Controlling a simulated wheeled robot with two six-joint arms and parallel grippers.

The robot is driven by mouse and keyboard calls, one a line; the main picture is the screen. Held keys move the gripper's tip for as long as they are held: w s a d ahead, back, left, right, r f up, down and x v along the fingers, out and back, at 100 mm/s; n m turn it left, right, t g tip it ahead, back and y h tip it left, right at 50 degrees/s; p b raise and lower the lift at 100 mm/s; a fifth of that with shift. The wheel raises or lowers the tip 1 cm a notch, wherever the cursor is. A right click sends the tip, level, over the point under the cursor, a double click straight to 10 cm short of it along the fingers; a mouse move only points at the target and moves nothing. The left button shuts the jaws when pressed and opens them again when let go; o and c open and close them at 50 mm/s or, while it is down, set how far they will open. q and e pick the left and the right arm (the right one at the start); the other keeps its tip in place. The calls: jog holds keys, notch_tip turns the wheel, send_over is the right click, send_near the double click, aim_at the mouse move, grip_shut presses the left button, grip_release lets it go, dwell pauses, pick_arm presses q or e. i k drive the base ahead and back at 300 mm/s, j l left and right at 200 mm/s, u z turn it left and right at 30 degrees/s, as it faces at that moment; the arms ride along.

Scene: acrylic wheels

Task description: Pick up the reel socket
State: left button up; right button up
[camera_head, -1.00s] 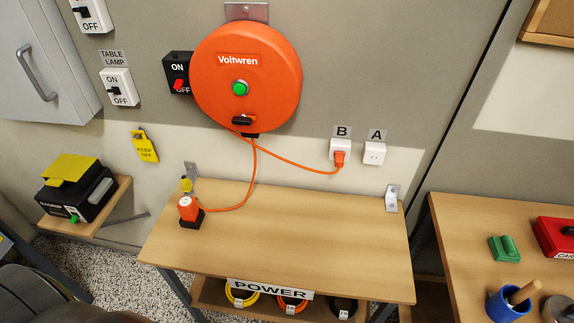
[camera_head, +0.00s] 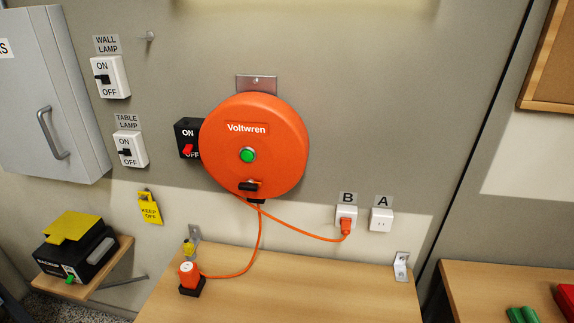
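The orange reel socket (camera_head: 188,272) stands upright in a small black holder (camera_head: 193,288) at the left of the wooden shelf top. An orange cable (camera_head: 259,240) runs from it up to the round orange Voltwren reel (camera_head: 255,150) on the wall. A second orange cable runs from the reel to an orange plug (camera_head: 346,227) that sits in wall outlet B (camera_head: 347,212). Outlet A (camera_head: 381,219) beside it is empty. Neither of my grippers is in view.
The wooden shelf top (camera_head: 300,292) is clear right of the socket, with a metal bracket (camera_head: 401,266) at its back right. A black box with a yellow top (camera_head: 72,230) is on a small shelf at left. Wall switches (camera_head: 130,149) and a grey cabinet (camera_head: 50,95) are above.

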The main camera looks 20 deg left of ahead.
aim_at(188, 274)
jog(key=u, duration=1.55)
jog(key=z, duration=0.25)
jog(key=k, duration=0.05)
